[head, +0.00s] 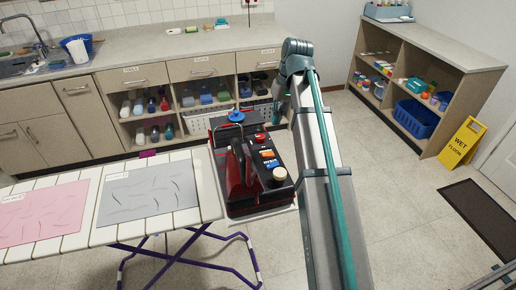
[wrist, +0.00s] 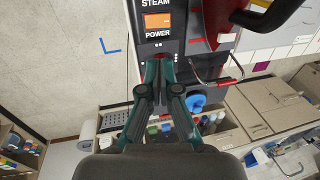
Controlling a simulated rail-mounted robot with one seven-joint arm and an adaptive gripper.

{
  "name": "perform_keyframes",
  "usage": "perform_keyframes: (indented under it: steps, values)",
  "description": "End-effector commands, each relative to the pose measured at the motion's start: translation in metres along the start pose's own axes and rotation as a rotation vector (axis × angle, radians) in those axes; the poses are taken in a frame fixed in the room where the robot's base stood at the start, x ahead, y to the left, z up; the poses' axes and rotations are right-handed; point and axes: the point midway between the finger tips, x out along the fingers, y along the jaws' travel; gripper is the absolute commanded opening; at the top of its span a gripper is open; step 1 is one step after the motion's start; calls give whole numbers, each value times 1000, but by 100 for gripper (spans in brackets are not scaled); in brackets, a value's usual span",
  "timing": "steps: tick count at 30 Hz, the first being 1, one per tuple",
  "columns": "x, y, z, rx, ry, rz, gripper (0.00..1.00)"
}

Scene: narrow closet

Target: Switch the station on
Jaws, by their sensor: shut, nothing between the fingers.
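The station is a red and black steam unit (head: 232,205) at the right end of the ironing board, with a dark red iron (head: 237,172) on its left side. On its panel I see a red button (head: 260,138), an orange display (head: 267,153) and a beige knob (head: 279,174). In the wrist view the orange display (wrist: 157,21) sits between the labels STEAM and POWER. My gripper (wrist: 158,57) is shut and empty, its tips just below the POWER label. A little red shows at the tips; they largely hide the button, and I cannot tell whether they touch it.
The ironing board (head: 210,190) carries pink and grey cloths. Shelves and a counter (head: 140,66) stand behind. A yellow wet-floor sign (head: 462,142) stands right.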

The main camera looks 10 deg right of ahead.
Motion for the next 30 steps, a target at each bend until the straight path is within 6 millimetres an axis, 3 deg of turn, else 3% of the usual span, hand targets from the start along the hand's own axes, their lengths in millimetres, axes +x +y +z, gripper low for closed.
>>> perform_keyframes:
  steps: [6, 18, 23, 30]
  values:
    - [-20, -14, 11, -2, -34, 14, 0]
    - [-20, -15, 12, -1, -37, 15, 0]
    - [-12, -15, 13, -1, -39, 14, 0]
    - [21, -15, 16, -1, -39, 14, 0]
